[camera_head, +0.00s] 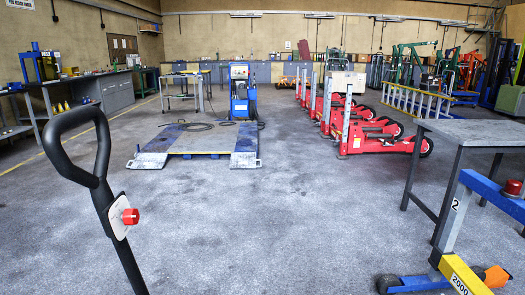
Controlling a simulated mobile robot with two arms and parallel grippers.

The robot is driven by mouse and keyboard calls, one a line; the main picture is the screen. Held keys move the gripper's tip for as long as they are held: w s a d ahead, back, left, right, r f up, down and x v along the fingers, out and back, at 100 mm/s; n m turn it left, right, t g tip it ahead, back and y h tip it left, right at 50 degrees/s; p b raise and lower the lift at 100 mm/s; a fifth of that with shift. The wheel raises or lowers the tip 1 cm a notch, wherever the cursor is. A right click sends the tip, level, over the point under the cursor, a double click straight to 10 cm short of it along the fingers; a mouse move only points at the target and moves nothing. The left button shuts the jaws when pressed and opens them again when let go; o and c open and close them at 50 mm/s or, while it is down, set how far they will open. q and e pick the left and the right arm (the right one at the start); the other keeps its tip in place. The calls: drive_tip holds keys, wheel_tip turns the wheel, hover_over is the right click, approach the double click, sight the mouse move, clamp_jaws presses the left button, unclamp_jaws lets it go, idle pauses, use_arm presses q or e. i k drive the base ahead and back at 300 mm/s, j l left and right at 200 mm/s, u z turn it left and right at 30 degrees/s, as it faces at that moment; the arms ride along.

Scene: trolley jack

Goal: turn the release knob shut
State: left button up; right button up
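A black handle with a loop grip (75,132) rises in the left foreground and leans to the left. A red knob (130,216) sits on a pale plate (118,213) on its shaft. The shaft's lower end is cut off by the bottom of the picture. Whether the knob is open or shut cannot be told. A second red knob-like part (512,187) shows on a blue frame (492,194) at the right edge. Neither of my grippers is in view.
A grey metal table (470,131) stands at the right. A yellow part marked 2000 (463,275) with wheels is at the lower right. A low lift platform (195,146) and several red jacks (385,137) stand farther back. The floor in the middle foreground is clear.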

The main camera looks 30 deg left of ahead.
sight(130, 217)
drive_tip(key=u, duration=2.15)
